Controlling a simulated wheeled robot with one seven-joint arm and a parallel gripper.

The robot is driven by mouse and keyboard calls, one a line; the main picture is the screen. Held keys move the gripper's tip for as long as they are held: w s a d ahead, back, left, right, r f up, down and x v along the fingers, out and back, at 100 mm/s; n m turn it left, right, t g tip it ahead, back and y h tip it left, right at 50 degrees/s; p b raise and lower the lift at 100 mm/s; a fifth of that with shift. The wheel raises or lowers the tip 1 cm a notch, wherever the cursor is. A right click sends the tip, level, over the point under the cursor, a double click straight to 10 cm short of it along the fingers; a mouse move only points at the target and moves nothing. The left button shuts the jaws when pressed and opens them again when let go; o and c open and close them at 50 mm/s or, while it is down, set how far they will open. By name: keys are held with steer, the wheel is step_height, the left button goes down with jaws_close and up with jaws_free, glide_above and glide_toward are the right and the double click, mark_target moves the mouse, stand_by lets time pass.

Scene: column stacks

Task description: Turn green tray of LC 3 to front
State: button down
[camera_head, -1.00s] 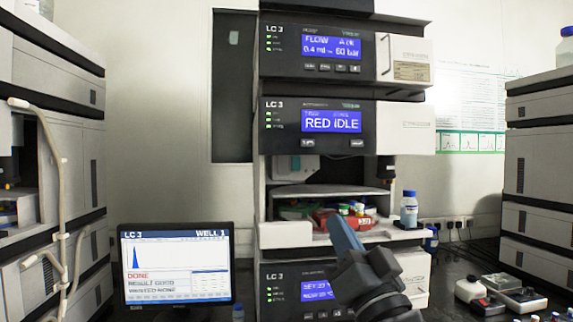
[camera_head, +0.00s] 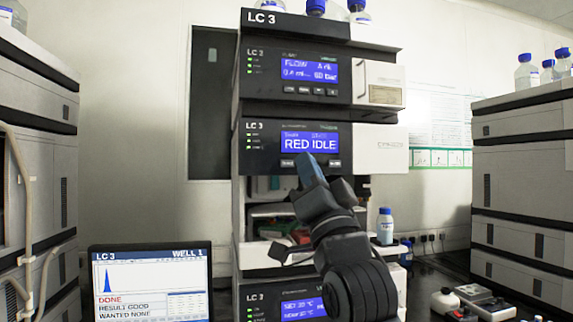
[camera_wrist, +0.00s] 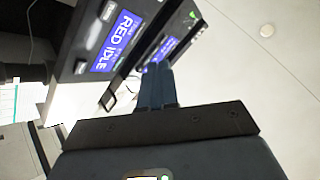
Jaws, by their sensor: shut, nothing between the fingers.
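The LC 3 stack stands in the middle of the head view. Its autosampler screen (camera_head: 309,143) reads RED IDLE, and it also shows rotated in the wrist view (camera_wrist: 117,40). Two small buttons lie under it, a left one (camera_head: 287,163) and a right one (camera_head: 334,163). My gripper (camera_head: 304,160) is shut and empty, its blue fingertips in front of the panel's lower edge, between the buttons in the picture. Contact cannot be told. In the wrist view the fingers (camera_wrist: 155,75) are together. A green tray (camera_head: 271,231) and a red tray (camera_head: 300,236) sit in the open bay below, partly hidden by my arm.
A monitor (camera_head: 150,284) at lower left shows LC 3, DONE, RESULT GOOD, WANTED NONE. A blue-capped bottle (camera_head: 385,227) stands beside the bay. Other instrument stacks rise at left and right (camera_head: 520,190). Small boxes (camera_head: 470,298) lie on the right bench.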

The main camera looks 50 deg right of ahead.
steer(key=shift+w+d, duration=0.8)
steer(key=shift+w, duration=0.4)
steer(key=shift+w+d, duration=0.8)
steer(key=shift+w, duration=0.35)
steer(key=shift+w+d, duration=0.8)
steer(key=shift+w, duration=0.4)
steer(key=shift+w+d, duration=0.1)
steer(key=shift+w, duration=0.05)
steer(key=shift+w+d, duration=0.15)
steer(key=shift+w, duration=0.05)
steer(key=shift+w+d, duration=0.25)
steer(key=shift+w, duration=0.1)
steer(key=shift+s+a, duration=0.1)
stand_by(0.4)
steer(key=shift+s+a, duration=0.4)
steer(key=shift+s, duration=0.2)
steer(key=shift+s+a, duration=0.7)
steer(key=shift+s, duration=0.35)
steer(key=shift+s+a, duration=0.7)
steer(key=shift+s, duration=0.3)
